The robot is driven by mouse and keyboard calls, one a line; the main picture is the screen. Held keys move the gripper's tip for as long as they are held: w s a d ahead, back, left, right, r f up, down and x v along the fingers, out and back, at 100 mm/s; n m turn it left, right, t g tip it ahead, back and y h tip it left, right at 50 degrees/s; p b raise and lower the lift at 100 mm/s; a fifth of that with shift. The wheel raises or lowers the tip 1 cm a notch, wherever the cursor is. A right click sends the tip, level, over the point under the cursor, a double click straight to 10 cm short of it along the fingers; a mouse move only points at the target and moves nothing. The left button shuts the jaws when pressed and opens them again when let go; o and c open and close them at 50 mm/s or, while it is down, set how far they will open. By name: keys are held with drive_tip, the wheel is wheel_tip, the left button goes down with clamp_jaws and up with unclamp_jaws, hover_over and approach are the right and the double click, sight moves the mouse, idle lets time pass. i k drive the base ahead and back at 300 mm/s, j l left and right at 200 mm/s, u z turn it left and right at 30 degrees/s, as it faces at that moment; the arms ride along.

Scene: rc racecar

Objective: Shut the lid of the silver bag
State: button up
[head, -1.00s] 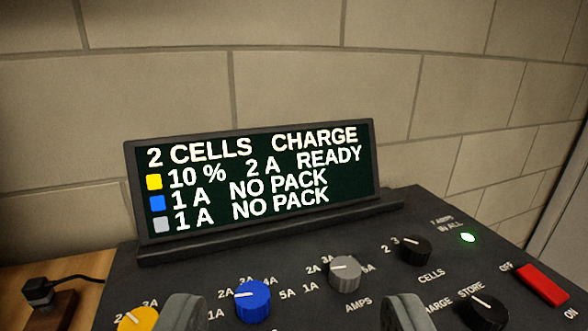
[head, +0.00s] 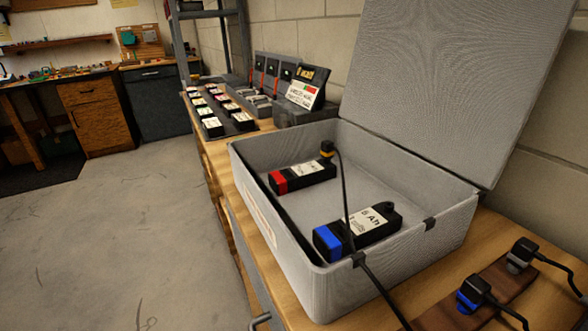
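The silver bag (head: 420,238) is a grey open-topped box on the wooden bench. Its lid (head: 438,80) stands up at the back right, tilted back near the block wall. Inside lie two black battery packs, one with a red end (head: 303,177) and one with a blue end (head: 358,231). A black cable with a yellow-banded plug (head: 327,150) stands at the red pack and runs over the front rim through a black clip. My gripper does not show in this view now.
Two plugs, one blue-banded (head: 472,296) and one grey-banded (head: 520,254), sit on a brown wooden strip (head: 497,282) at the right. Behind the bag are a dark tray of small packs (head: 225,115) and a tester with a screen (head: 305,92). The floor at left is clear.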

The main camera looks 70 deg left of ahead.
sight(456, 85)
drive_tip(key=u, duration=1.45)
